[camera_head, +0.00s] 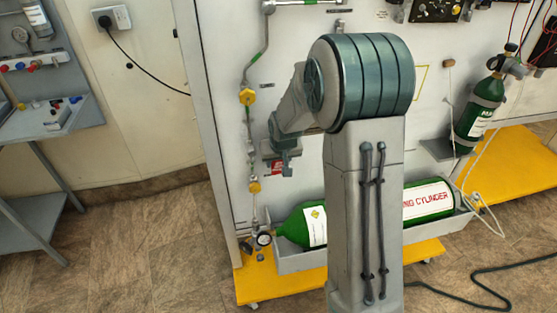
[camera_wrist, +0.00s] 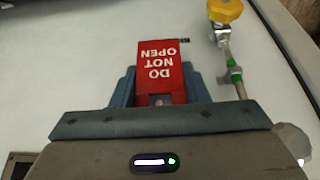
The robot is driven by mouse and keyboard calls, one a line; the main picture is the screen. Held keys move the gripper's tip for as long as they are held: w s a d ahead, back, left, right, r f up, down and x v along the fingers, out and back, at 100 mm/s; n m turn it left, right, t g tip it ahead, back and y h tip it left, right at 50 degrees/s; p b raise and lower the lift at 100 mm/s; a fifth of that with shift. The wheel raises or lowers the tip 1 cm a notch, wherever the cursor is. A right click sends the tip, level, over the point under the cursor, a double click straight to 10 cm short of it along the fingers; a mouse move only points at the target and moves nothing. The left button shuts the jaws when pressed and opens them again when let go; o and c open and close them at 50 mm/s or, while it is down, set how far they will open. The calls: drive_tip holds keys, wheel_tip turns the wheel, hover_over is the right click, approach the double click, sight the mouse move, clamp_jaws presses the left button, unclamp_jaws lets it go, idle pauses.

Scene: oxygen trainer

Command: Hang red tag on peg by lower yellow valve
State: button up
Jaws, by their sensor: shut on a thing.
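The red tag (camera_wrist: 162,72) reads "DO NOT OPEN", upside down in the wrist view. My gripper (camera_wrist: 160,98) is shut on it, with a finger on either side. In the head view the gripper (camera_head: 284,160) is in front of the white panel, and a sliver of the tag (camera_head: 277,167) shows beneath it. The lower yellow valve (camera_head: 254,187) is below and left of the gripper; it also shows in the wrist view (camera_wrist: 225,10). A small dark piece (camera_wrist: 184,40) shows at the tag's far edge; I cannot tell whether it is the peg.
The upper yellow valve (camera_head: 247,97) is on the same pipe line. A pressure gauge (camera_head: 263,239) is lower down. A green cylinder (camera_head: 428,202) lies in a grey trough (camera_head: 298,262). Another green cylinder (camera_head: 478,114) stands at right. Bare panel surrounds the gripper's right side.

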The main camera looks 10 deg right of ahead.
drive_tip(key=o, duration=1)
drive_tip(key=shift+o, duration=0.2)
drive_tip(key=shift+r, duration=0.1)
drive_tip(key=p+v, duration=0.1)
drive_tip(key=v, duration=1.2)
drive_tip(key=s+r+g+p, duration=0.1)
drive_tip(key=s+r+p, duration=0.3)
drive_tip(key=s, duration=0.8)
drive_tip(key=s+r+g+p, duration=0.1)
drive_tip(key=s+r+p, duration=0.4)
drive_tip(key=s, duration=0.7)
drive_tip(key=shift+w+v, duration=0.25)
drive_tip(key=shift+v, duration=0.75)
